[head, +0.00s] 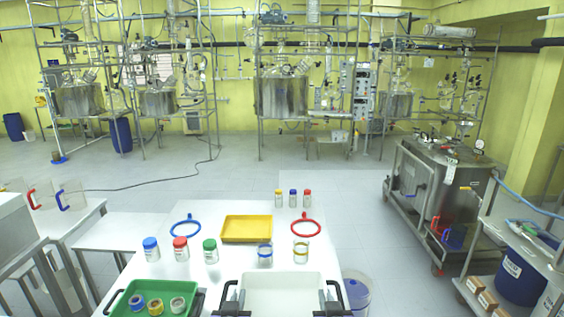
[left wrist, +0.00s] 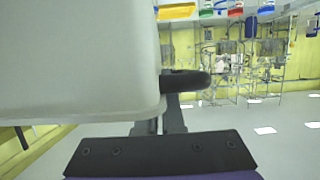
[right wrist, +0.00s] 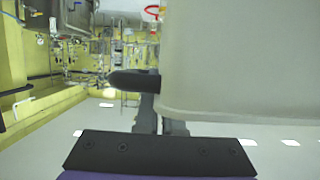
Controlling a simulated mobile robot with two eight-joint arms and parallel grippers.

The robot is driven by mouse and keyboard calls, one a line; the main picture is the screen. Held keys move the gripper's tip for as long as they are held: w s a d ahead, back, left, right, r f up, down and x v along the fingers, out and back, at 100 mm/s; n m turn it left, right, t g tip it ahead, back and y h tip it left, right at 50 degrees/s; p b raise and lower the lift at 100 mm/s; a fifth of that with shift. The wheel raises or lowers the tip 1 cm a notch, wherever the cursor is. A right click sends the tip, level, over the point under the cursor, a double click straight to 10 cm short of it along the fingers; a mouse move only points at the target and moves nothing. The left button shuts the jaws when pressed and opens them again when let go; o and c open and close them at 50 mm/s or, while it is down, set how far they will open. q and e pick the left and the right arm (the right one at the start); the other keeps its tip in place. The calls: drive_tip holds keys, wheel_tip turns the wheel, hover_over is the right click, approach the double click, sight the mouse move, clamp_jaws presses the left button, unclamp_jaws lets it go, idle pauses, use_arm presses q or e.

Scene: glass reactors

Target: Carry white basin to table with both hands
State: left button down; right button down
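The white basin (head: 282,289) is at the bottom middle of the head view, level and over the near edge of the white table (head: 225,280). My left gripper (head: 237,296) is shut on its left rim, and my right gripper (head: 328,296) is shut on its right rim. The basin wall fills the left of the left wrist view (left wrist: 75,60) and the right of the right wrist view (right wrist: 240,60). A dark finger shows against the wall in each wrist view; the other fingers are hidden. Whether the basin touches the table cannot be told.
A green tray (head: 121,302) with tape rolls stands left of the basin. Several capped bottles (head: 181,250), a yellow tray (head: 246,240), blue ring (head: 186,230), red ring (head: 305,229) and two glass jars (head: 265,257) occupy the table beyond. A bucket (head: 356,292) stands at right.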

use_arm(q)
drive_tip(key=shift+s+r, duration=0.15)
use_arm(e)
drive_tip(key=shift+s+r, duration=0.15)
